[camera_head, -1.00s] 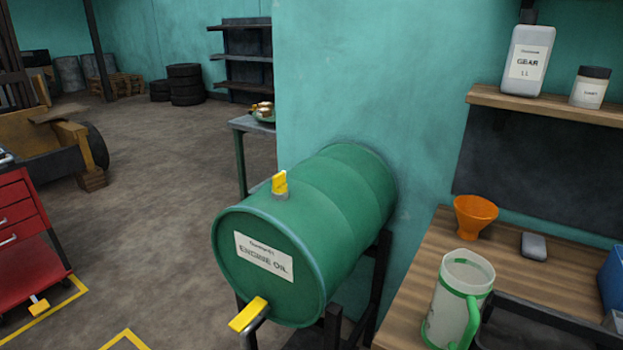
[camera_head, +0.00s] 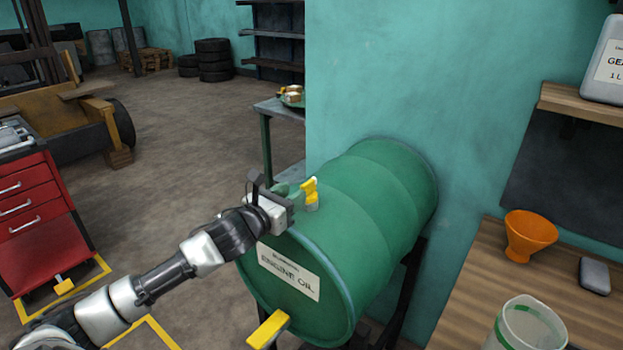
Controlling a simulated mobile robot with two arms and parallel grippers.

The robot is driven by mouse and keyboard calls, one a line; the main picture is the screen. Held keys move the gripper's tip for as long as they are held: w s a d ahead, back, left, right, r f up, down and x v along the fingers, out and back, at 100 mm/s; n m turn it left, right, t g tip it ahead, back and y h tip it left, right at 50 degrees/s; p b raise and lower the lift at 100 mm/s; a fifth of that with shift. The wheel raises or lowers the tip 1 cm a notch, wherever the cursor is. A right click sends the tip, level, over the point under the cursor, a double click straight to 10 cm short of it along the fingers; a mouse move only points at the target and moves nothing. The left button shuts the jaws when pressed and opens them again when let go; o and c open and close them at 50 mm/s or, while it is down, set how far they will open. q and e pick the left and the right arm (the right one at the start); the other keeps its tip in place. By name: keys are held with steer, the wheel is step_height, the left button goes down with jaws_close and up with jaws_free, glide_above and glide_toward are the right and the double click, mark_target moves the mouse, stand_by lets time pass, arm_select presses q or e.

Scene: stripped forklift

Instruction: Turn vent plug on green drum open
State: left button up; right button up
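The green drum (camera_head: 375,215) lies on its side on a dark stand, with an "ENGINE OIL" label on its front end. The vent plug (camera_head: 310,190) stands on top of the drum near the front rim and has a yellow handle. My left gripper (camera_head: 292,192) reaches in from the left over the drum's front rim, its tips right beside the plug's left side. I cannot tell whether they touch the plug, or whether the fingers are open or shut. My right gripper is not in view.
A tap with a yellow handle (camera_head: 268,328) sticks out from the drum's lower front. To the right, a wooden bench (camera_head: 480,290) holds an orange funnel (camera_head: 530,236) and a measuring jug (camera_head: 528,328). A red tool cabinet (camera_head: 35,220) stands at the left. Teal wall stands behind the drum.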

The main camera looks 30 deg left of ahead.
mark_target(315, 180)
arm_select(q)
steer(key=w, duration=0.2)
steer(key=w+p, duration=0.1)
steer(key=w, duration=0.4)
steer(key=shift+w+d+p, duration=0.15)
steer(key=shift+d+p, duration=0.15)
steer(key=shift+d, duration=0.1)
jaws_close()
